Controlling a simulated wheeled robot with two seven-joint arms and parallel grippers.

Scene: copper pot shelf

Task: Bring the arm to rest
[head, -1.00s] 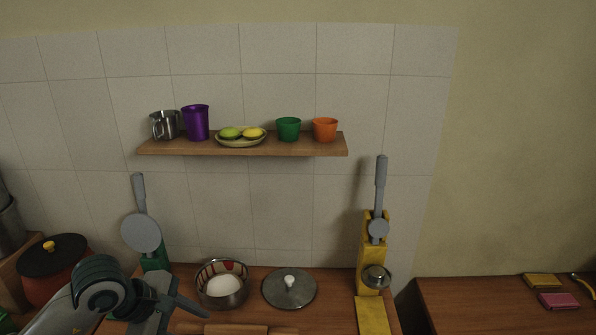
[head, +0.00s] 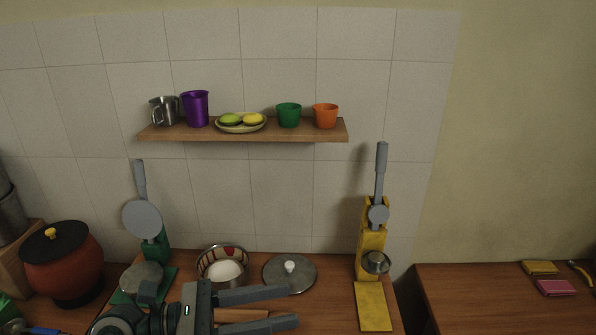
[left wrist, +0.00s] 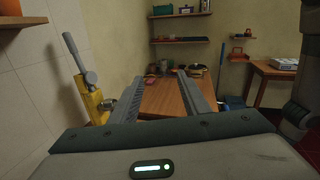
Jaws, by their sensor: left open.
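My left gripper (head: 292,306) is low over the counter at the bottom of the head view, its two long grey fingers pointing right. The fingers are apart with nothing between them; they also show in the left wrist view (left wrist: 160,84). A metal bowl (head: 222,277) with white contents stands just behind the fingers, and a lid with a white knob (head: 289,267) lies beside it. The gripper partly covers a wooden rolling pin (head: 240,315). My right gripper is in neither view.
A shelf (head: 245,135) on the tiled wall holds cups and a plate. A yellow press (head: 371,255) stands right of the lid; it also shows in the left wrist view (left wrist: 92,98). A green press (head: 152,245) and a red-brown pot (head: 62,270) stand left. A gap separates the right counter (head: 470,300).

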